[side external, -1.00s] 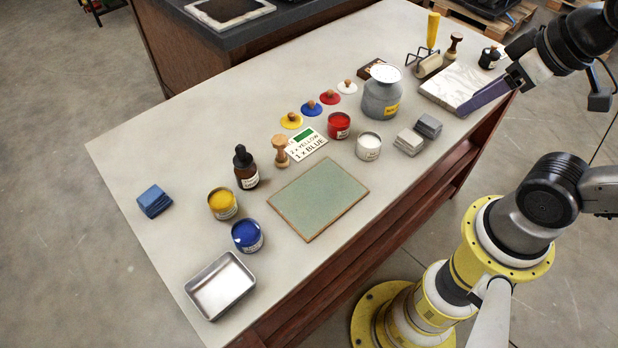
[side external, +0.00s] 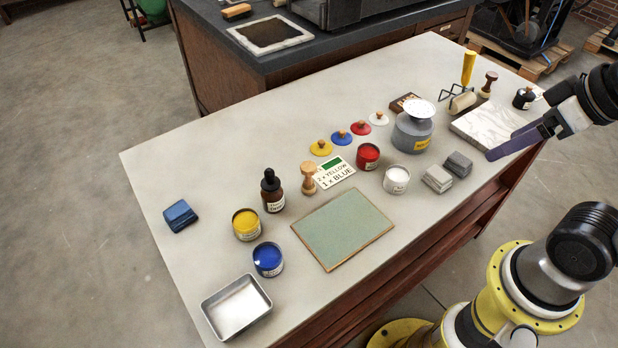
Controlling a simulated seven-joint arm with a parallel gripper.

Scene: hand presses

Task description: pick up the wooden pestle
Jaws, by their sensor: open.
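A light wooden turned piece (side external: 309,178), with a round knob top and wider foot, stands upright left of the text card; it looks like the pestle. A darker wooden knobbed piece (side external: 488,84) stands at the far right end of the table, so I cannot fully tell which is the pestle. My gripper (side external: 513,143), with purple fingers, is open and empty near the front edge of the white marbled slab (side external: 486,122). It is well to the right of the light wooden piece and nearer the camera than the dark one.
A brown dropper bottle (side external: 272,191), yellow tin (side external: 246,225) and text card (side external: 335,175) surround the light piece. A green mat (side external: 343,229) lies in front. A grey canister (side external: 412,132) stands between it and my gripper. The table's left part is mostly clear.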

